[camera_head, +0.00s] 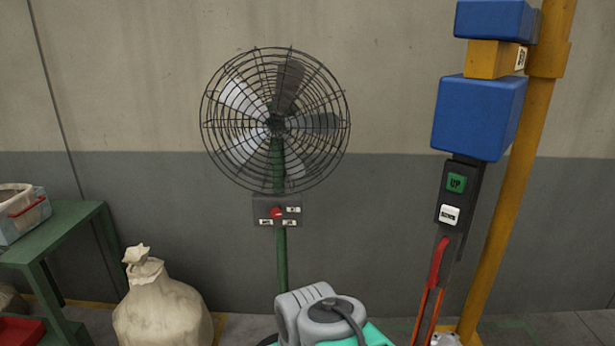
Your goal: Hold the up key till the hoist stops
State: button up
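A dark control box (459,195) hangs under a large blue block (478,118) on the right. Its green key (457,183), marked UP, is in plain view with nothing touching it. A white key (449,215) sits just below it; its label is too small to read surely. A smaller blue block (493,20) and a yellow block (495,60) are stacked above the large blue block, beside a yellow post (515,170). No hook or load can be made out. My gripper is not in view.
A caged fan (275,120) with a small switch box (277,211) stands on a green pole left of the hoist. A tied sack (160,305) and a green bench (60,230) are at the left. A red-handled tool (438,263) stands below the control box.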

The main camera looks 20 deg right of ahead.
aim_at(455, 183)
jog(key=z, duration=1.55)
